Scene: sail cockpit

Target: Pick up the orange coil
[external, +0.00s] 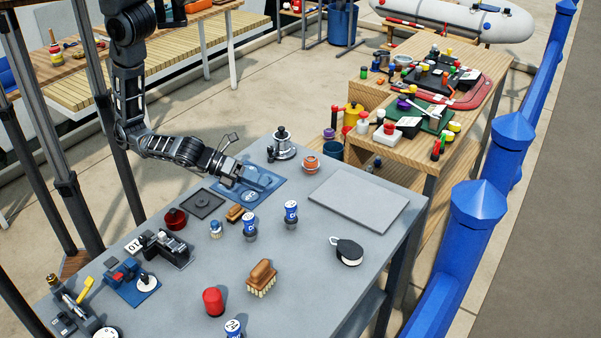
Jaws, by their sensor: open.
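The orange coil (311,168) is a small, round, orange-and-white piece standing on the grey table (330,290) near its far edge. It is to the right of the blue mat and behind the flat grey panel. My gripper (240,174) is at the end of the arm reaching in from the left, above the blue mat. It is open, and nothing shows between its fingers. It is to the left of the coil and apart from it.
A silver winch (282,149) stands behind and left of the coil. The blue mat (268,186) and grey panel (360,198) lie nearby. Two blue-and-white cans (291,213), brushes (262,275) and a black-and-white block (347,253) stand nearer. Bare tabletop lies between them.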

